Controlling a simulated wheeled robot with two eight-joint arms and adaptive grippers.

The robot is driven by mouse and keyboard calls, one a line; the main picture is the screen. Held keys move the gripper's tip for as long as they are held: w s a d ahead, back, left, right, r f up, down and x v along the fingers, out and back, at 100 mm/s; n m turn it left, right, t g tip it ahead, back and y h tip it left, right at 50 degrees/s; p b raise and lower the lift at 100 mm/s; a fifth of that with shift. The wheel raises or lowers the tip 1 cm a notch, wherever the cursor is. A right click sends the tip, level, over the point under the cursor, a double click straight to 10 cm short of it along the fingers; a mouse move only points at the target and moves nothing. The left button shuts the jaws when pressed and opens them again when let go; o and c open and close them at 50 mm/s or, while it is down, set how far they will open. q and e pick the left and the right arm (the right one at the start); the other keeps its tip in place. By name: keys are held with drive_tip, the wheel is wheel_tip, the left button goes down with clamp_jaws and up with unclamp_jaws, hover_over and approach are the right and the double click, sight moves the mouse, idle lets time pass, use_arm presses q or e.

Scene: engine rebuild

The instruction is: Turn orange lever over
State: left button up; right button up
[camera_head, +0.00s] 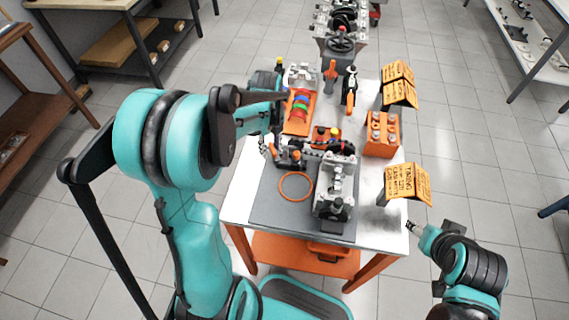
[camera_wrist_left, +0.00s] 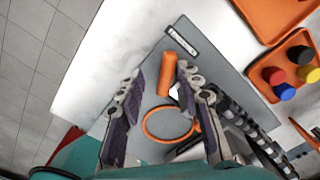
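The orange lever (camera_wrist_left: 169,73) shows in the left wrist view as a short rounded bar over the grey mat (camera_wrist_left: 225,75). My left gripper (camera_wrist_left: 160,95) has its two fingers spread apart, with the lever between and beyond them; I cannot tell whether either finger touches it. In the head view my left gripper (camera_head: 268,147) is over the mat's far left part, and the lever is hard to separate from the gripper and parts there. My right gripper (camera_head: 413,227) is off the table's right edge, away from the lever; its fingers are too small to read.
An orange ring (camera_head: 296,186) lies on the mat beside the grey engine block (camera_head: 335,185). Behind are a tray with coloured rings (camera_head: 300,108), a small tray with coloured caps (camera_wrist_left: 262,75), and an orange block (camera_head: 381,135). Orange signs (camera_head: 408,183) stand along the right edge.

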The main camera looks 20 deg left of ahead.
use_arm(q)
drive_tip(key=n, duration=0.3)
drive_tip(key=shift+s, duration=0.2)
drive_tip(key=n, duration=0.4)
drive_tip(key=shift+s, duration=0.3)
drive_tip(key=n, duration=0.5)
drive_tip(key=shift+s+d+n, duration=0.15)
drive_tip(key=shift+s+n, duration=0.25)
drive_tip(key=n, duration=0.6)
drive_tip(key=shift+s+d+n, duration=0.25)
drive_tip(key=shift+d+n, duration=0.15)
drive_tip(key=n, duration=0.2)
drive_tip(key=d+n, duration=0.1)
drive_tip(key=n, duration=0.2)
drive_tip(key=shift+p, duration=0.3)
wheel_tip(320, 180, up, 7)
drive_tip(key=n+p, duration=0.1)
drive_tip(key=p, duration=0.5)
drive_tip(key=s+d+r+m+t+b, duration=0.2)
drive_tip(key=s+d+r+t, duration=0.5)
drive_tip(key=s, duration=0.3)
drive_tip(key=shift+s+d+r+m, duration=0.3)
drive_tip(key=shift+d+m, duration=0.1)
drive_tip(key=shift+d, duration=0.5)
